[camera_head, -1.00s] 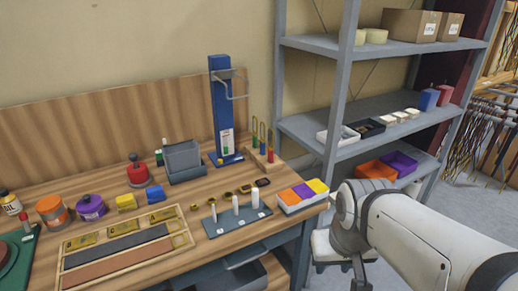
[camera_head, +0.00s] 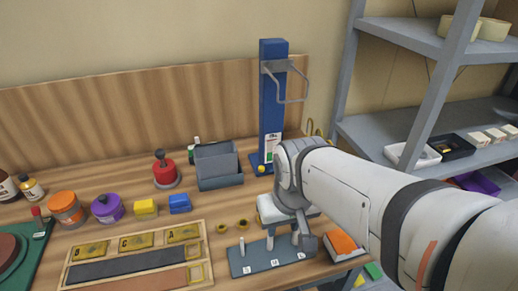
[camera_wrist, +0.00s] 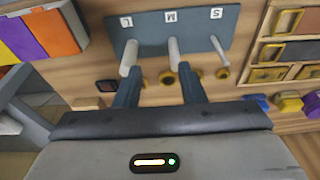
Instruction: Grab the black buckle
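The black buckle (camera_wrist: 106,86) shows in the wrist view as a small dark rectangle with a reddish middle. It lies flat on the bench, left of my left finger. In the head view my arm hides it. My gripper (camera_wrist: 158,80) is open, with its two fingers apart and nothing held between them. The fingers point down at the bench, above small brass rings (camera_wrist: 168,78) and close to the peg stand (camera_wrist: 192,38). In the head view my gripper (camera_head: 285,235) hangs over the bench behind the peg stand.
The stand's upright pegs (camera_head: 242,246), marked S, M and L, are close to my fingers. A sectioned orange, purple and yellow box (camera_wrist: 45,35) stands beside it. A blue post (camera_head: 272,95) and a grey bin (camera_head: 220,182) stand behind. A wooden tray (camera_head: 208,245) lies left.

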